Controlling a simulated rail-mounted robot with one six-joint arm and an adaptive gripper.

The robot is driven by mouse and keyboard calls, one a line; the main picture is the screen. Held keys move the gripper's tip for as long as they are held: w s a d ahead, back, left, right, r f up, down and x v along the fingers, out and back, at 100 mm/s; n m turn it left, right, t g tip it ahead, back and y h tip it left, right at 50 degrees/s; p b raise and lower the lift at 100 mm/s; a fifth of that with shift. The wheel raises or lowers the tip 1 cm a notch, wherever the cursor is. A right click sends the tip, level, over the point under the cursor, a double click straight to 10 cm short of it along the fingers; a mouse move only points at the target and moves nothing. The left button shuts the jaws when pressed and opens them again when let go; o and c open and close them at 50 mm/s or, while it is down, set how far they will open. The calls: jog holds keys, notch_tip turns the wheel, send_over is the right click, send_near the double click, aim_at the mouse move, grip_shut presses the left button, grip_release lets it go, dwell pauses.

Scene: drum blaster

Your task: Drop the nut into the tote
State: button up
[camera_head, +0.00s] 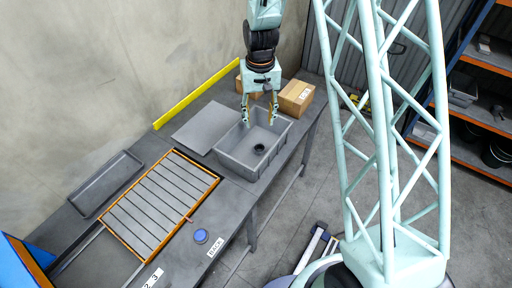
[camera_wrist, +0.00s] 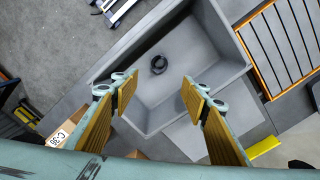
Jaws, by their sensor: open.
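The grey tote (camera_head: 236,164) stands on the dark bench. The black nut (camera_head: 259,148) lies on the tote's floor. In the wrist view the nut (camera_wrist: 159,64) shows as a dark ring inside the tote (camera_wrist: 158,108), apart from the walls. My gripper (camera_head: 259,113) is above the back part of the tote, pointing down. Its two yellow-padded fingers are spread wide, and in the wrist view the space between the fingertips (camera_wrist: 157,90) is empty. The gripper does not touch the nut.
Cardboard boxes (camera_head: 296,96) stand behind the tote. A flat grey panel (camera_head: 203,126) lies to its left, with an orange-framed slatted rack (camera_head: 158,205) and a shallow tray (camera_head: 106,184) farther left. A blue button (camera_head: 200,236) sits near the bench's front edge.

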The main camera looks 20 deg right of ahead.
notch_tip(320, 180, up, 7)
dwell(0.6)
dwell(0.9)
jog(key=s+r+t+b, duration=0.2)
jog(key=s+r+b, duration=0.3)
jog(key=s+r, duration=1.4)
jog(key=s+r+t+b, duration=0.1)
jog(key=s+b, duration=0.1)
jog(key=s, duration=0.8)
jog(key=s+r+n+t+b, duration=0.1)
jog(key=s+r+b, duration=0.1)
jog(key=s, duration=0.9)
jog(key=shift+s+r+b, duration=0.25)
jog(key=shift+r+b, duration=0.05)
jog(key=shift+b, duration=0.1)
dwell(1.5)
